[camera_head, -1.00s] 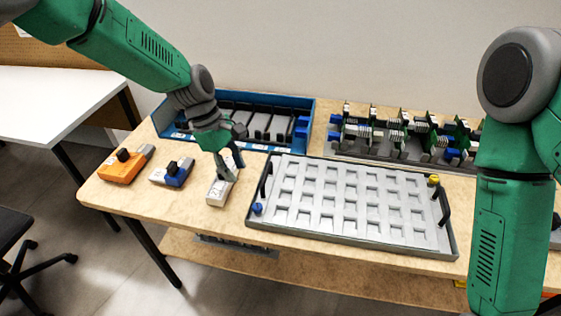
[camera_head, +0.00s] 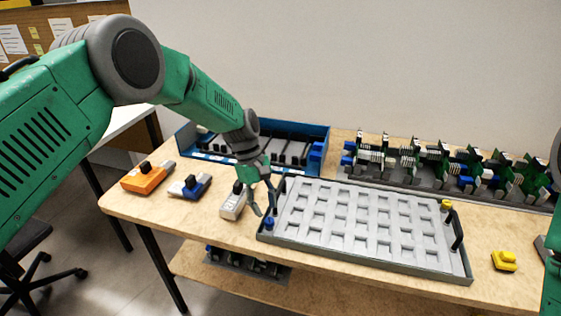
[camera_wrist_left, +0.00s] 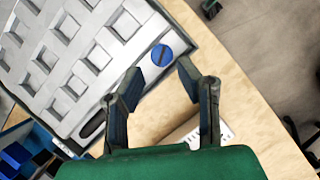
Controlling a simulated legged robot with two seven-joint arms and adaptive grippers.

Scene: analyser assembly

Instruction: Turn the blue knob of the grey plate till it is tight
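The grey plate (camera_head: 352,222) lies in a dark tray on the table, with rows of square recesses. Its blue knob (camera_head: 269,223) is at the near left corner, and a yellow knob (camera_head: 446,205) is at the far right corner. My left gripper (camera_head: 264,208) is just above the blue knob, fingers pointing down. In the left wrist view the blue knob (camera_wrist_left: 162,55) shows a dark slot and lies just beyond the gap between the open, empty fingertips (camera_wrist_left: 161,73). They appear apart from it.
A white module (camera_head: 233,205), a blue-and-white one (camera_head: 190,187) and an orange one (camera_head: 147,178) stand left of the plate. A blue bin (camera_head: 322,140) and a rack of green boards (camera_head: 445,160) are behind. A yellow piece (camera_head: 504,260) lies right. Black handles flank the plate.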

